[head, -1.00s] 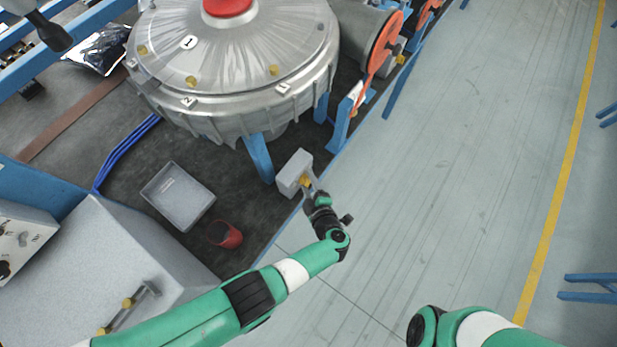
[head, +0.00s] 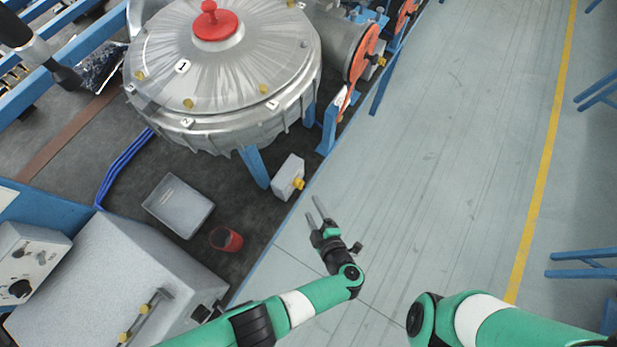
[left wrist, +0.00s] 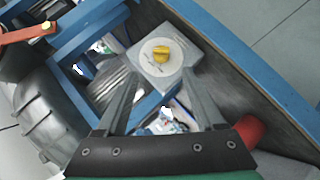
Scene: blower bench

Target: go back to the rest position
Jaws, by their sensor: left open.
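My left gripper (head: 317,212) is open and empty in the head view. It is just past the bench edge, over the pale floor, apart from the grey box with a yellow knob (head: 289,177). In the left wrist view the two fingers of my left gripper (left wrist: 160,95) are spread, and the grey box (left wrist: 163,62) with its yellow knob lies ahead of them. My right arm shows at the bottom right of the head view, but its gripper is out of view.
A large metal blower housing (head: 220,75) with a red cap stands on the bench. A grey tray (head: 178,206) and a red cup (head: 226,239) lie near the bench edge. A grey control box (head: 110,290) stands at the lower left.

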